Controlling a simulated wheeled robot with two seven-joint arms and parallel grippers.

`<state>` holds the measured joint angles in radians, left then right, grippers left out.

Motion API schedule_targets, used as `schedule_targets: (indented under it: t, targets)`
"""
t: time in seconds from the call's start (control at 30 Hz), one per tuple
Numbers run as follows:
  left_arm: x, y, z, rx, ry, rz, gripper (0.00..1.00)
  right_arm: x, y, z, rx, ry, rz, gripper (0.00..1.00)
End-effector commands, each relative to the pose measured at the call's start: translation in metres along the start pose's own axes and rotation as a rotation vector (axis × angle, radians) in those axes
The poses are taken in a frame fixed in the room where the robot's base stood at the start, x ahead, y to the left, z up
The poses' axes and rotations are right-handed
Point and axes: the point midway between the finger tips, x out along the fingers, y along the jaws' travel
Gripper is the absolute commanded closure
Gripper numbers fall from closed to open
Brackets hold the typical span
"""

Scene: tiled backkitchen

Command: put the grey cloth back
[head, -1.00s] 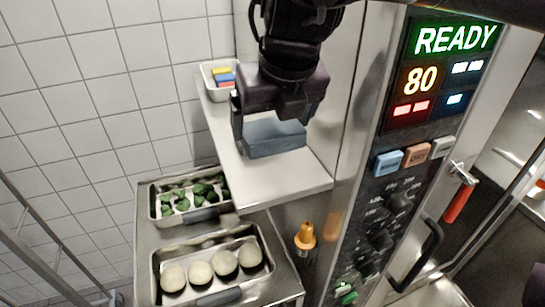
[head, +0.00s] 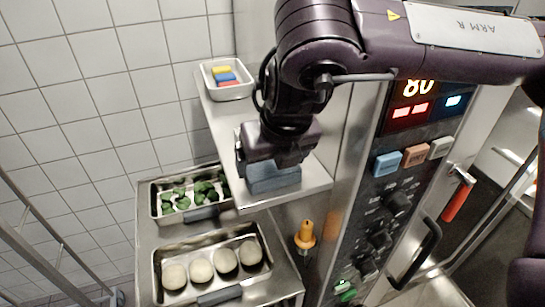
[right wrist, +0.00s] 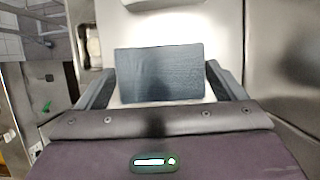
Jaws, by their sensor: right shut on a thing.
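The grey cloth (head: 274,180) is a folded blue-grey block between the fingers of my right gripper (head: 268,172). The gripper is shut on it and points down over the front part of the white shelf (head: 222,122). The cloth is at or just above the shelf surface; I cannot tell whether it touches. In the right wrist view the cloth (right wrist: 160,73) lies flat and level between the two fingers. My left gripper is not in view.
A small bin (head: 228,88) with coloured blocks or sponges stands at the shelf's back end. Below are a tray of green vegetables (head: 155,205) and a tray of pale round pieces (head: 160,262). The control panel (head: 385,215) stands close on the right.

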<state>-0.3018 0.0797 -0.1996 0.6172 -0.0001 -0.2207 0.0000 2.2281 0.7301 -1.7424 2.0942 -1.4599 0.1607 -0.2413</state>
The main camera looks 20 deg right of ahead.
Motion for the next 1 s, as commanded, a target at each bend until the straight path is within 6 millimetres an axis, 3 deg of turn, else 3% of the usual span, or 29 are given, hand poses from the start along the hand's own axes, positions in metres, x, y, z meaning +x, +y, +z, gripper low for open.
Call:
schedule_targets:
  t: [0.1, 0.47, 1.0]
  targets:
    - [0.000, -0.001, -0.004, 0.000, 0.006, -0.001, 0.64, 0.001, 0.000, 0.000, 0.000, 0.001, 0.000, 0.00]
    - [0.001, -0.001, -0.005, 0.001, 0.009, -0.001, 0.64, -0.008, 0.000, 0.002, 0.000, -0.003, -0.001, 0.00]
    - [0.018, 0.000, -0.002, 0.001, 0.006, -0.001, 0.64, -0.096, 0.000, 0.001, 0.001, -0.005, -0.003, 0.00]
